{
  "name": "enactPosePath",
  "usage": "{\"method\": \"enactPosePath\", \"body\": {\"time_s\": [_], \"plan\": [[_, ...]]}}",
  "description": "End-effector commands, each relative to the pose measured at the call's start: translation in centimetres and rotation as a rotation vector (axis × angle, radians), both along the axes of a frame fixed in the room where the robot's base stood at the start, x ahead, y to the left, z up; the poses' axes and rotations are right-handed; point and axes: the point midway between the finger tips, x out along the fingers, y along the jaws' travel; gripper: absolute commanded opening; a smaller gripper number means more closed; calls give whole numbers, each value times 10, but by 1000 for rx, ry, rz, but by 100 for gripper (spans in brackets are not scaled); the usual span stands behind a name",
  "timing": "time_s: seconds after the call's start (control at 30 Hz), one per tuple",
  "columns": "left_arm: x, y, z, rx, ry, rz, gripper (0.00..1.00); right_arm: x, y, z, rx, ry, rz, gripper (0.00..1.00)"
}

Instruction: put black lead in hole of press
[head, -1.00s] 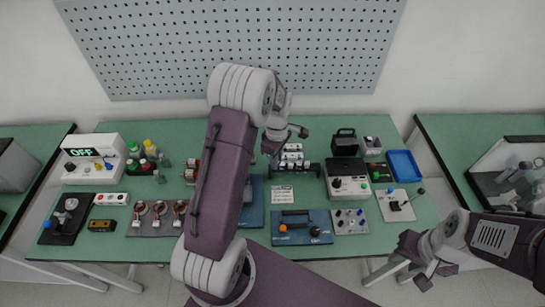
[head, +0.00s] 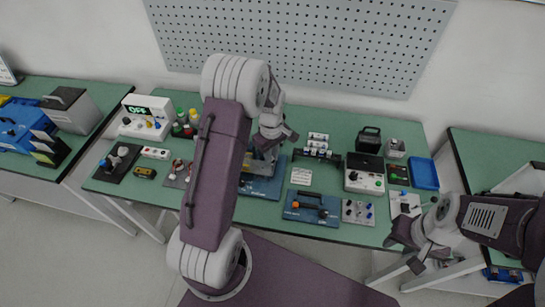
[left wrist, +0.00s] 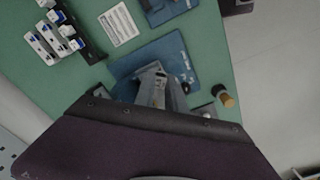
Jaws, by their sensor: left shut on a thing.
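My left gripper (head: 270,146) is over the back part of a blue-based grey press (head: 262,186), partly behind my own arm. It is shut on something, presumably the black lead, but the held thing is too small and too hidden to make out. The left wrist view shows the press's blue base (left wrist: 128,68) and grey metal frame (left wrist: 155,86) just beyond the dark gripper body. The press's hole cannot be seen. My right gripper (head: 404,248) is open and empty at the front right, off the table's front edge.
A white card (head: 301,176), a switch block (head: 317,152) and a second blue-based device (head: 312,213) stand right of the press. A white and black box (head: 364,178) and blue tray (head: 424,173) are farther right. A display box (head: 146,118) reads OFF at left.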

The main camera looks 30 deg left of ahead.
Motion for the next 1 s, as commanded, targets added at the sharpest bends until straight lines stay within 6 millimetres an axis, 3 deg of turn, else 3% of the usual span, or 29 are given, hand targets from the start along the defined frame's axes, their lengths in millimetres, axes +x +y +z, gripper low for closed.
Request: {"method": "enactPosePath", "body": {"time_s": [0.53, 0.83, 1.0], "plan": [[27, 41, 6, -3, 1, 620, 0, 0, 0, 31, 0, 0, 0, 36], [29, 43, 0, -3, -1, 668, 0, 0, 0, 27, 0, 0, 0, 36], [29, 43, -12, -3, -1, 666, 0, 0, 0, 17, 0, 0, 0, 36]]}}
